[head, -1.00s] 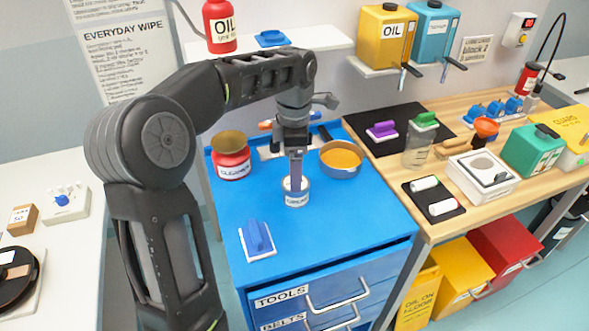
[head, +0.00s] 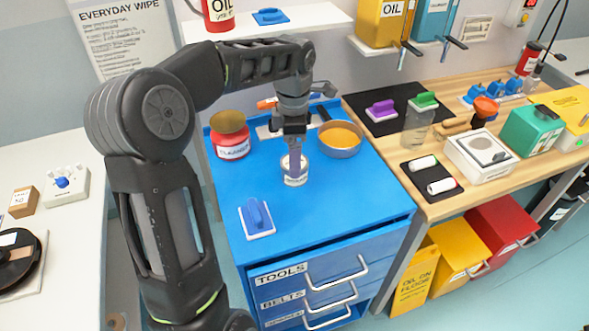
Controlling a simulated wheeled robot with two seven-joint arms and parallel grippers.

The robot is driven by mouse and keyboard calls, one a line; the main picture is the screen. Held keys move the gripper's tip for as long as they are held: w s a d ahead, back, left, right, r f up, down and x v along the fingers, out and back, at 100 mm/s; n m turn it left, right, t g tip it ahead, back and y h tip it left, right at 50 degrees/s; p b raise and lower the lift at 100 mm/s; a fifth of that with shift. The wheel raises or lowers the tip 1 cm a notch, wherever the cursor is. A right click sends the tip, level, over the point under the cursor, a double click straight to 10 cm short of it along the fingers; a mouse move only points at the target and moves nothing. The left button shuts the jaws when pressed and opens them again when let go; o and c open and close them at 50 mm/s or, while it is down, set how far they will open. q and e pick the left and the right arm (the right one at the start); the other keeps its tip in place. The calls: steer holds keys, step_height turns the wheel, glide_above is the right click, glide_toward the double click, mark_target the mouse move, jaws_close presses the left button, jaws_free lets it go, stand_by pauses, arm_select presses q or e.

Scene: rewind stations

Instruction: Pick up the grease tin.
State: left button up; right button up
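The grease tin (head: 296,180) is a small pale tin with a dark-lettered label, upright on the blue top of the drawer cabinet (head: 340,200). My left gripper (head: 295,164) points straight down at the tin, its purple-grey finger overlapping the tin's top and front. The fingers line up in this view, so the gap between them is hidden, and I cannot tell whether they touch the tin. My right gripper is out of view.
A red cleaner tin (head: 231,138) stands left of the grease tin, and an orange-filled round pan (head: 340,138) stands behind right. A blue-handled block (head: 257,218) lies in front left. The cabinet top's front right is clear.

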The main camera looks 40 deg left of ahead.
arm_select(q)
step_height(320, 180, down, 5)
steer(key=shift+f+p, duration=0.1)
steer(key=shift+p, duration=0.65)
steer(key=shift+c, duration=0.4)
steer(key=c, duration=1.6)
step_height(320, 180, up, 10)
steer(key=shift+r+b, duration=0.1)
steer(key=shift+b, duration=0.65)
